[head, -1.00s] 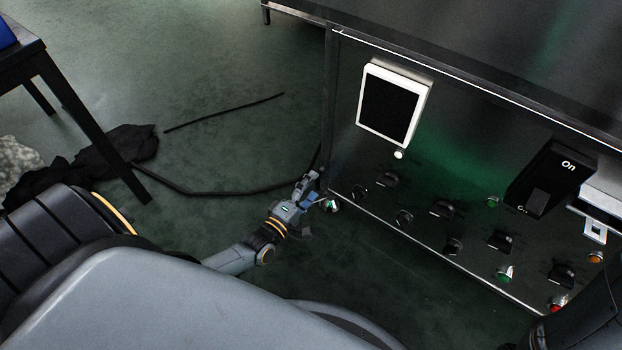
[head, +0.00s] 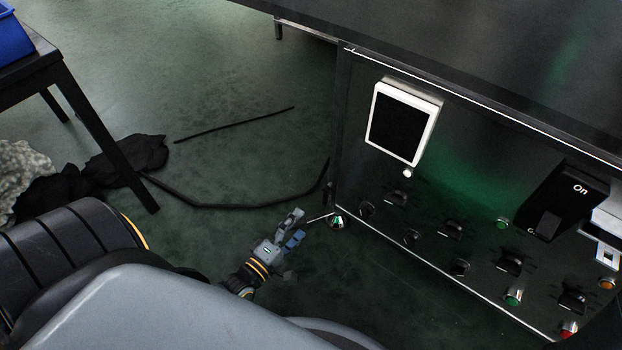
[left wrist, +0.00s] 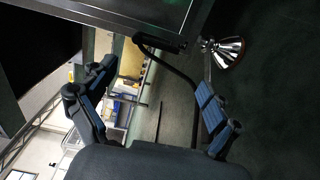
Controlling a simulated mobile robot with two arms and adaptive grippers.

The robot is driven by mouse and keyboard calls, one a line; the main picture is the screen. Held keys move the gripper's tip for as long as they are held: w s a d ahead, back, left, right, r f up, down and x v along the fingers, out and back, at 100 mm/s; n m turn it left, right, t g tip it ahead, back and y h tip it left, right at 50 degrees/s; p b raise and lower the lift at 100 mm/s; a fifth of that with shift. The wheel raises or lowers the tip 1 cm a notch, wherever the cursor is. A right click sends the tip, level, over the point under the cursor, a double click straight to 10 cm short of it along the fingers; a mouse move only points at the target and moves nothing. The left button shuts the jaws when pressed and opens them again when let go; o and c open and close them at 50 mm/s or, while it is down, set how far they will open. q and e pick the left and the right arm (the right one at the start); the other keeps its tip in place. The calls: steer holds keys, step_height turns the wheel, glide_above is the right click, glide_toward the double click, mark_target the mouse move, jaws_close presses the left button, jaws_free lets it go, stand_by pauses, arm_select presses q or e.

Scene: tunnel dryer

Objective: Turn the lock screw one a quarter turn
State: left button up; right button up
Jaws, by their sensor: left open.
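A small chrome, cone-shaped fitting with a thin pin (head: 338,220) sits at the lower left corner of the dark panel. It looks like the lock screw, though I see no label. In the left wrist view this shiny chrome fitting (left wrist: 229,52) shows at the upper right, beyond the right finger. My left gripper (head: 297,227) is open and empty, a little left of the fitting and apart from it. Its two blue-padded fingers stand wide apart in the left wrist view (left wrist: 156,78). My right gripper is not in view.
The panel (head: 385,265) carries several black knobs, green, orange and red buttons, a white-framed screen (head: 401,123) and a black "On" switch (head: 566,202). A dark table (head: 84,115) with a blue bin (head: 12,42) stands left. Dark cloth and a cable (head: 225,205) lie on the floor.

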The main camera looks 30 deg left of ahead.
arm_select(q)
steer(key=shift+s+a, duration=0.15)
steer(key=shift+s, duration=1.35)
